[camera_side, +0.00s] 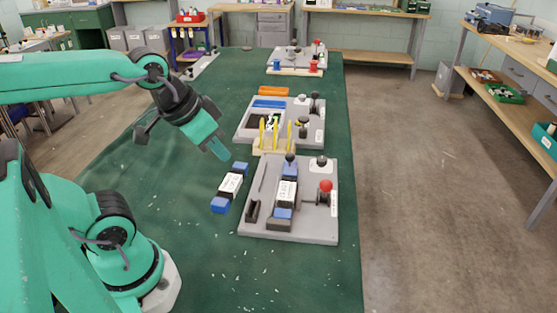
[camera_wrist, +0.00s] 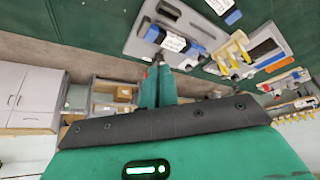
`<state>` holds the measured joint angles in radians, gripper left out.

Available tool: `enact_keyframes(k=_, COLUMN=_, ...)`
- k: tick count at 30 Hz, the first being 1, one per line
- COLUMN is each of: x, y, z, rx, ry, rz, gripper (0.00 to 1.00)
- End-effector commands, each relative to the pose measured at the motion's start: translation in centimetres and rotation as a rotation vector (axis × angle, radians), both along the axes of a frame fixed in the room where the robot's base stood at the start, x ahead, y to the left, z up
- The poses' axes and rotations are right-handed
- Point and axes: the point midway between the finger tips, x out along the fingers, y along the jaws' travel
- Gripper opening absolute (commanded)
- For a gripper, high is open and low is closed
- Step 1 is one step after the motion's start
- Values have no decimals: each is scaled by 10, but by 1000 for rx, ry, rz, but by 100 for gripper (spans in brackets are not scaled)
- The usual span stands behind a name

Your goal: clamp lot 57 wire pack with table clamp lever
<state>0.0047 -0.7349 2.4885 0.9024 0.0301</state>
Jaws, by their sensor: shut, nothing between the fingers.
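My gripper (camera_side: 219,150) is shut and empty in the side view, above the green mat, left of the yellow posts. Its fingers also show in the wrist view (camera_wrist: 157,88). A wire pack with blue ends and a white label (camera_side: 287,192) lies on the nearest grey board (camera_side: 262,227); it also shows in the wrist view (camera_wrist: 174,42). A similar pack (camera_side: 231,185) lies on the mat left of that board. Their lot numbers are too small to read. A red-knobbed lever (camera_side: 326,186) is at the board's right side, apart from my gripper. The lever's exact position is unclear.
Yellow posts (camera_side: 275,134) on a wooden base stand behind the nearest board. The mat's front left is largely clear.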

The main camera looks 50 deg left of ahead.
Motion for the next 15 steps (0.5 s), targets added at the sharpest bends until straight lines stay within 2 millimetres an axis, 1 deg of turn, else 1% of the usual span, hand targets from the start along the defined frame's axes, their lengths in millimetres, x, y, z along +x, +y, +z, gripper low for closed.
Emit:
enact_keyframes(k=5, x=10, y=-4, z=3, rx=42, ry=24, rz=-98, gripper=0)
enact_keyframes(k=8, x=18, y=-7, z=5, rx=79, ry=44, rz=-188, gripper=0)
enact_keyframes(k=15, x=44, y=-20, z=8, rx=186, ry=97, rz=-463, gripper=0)
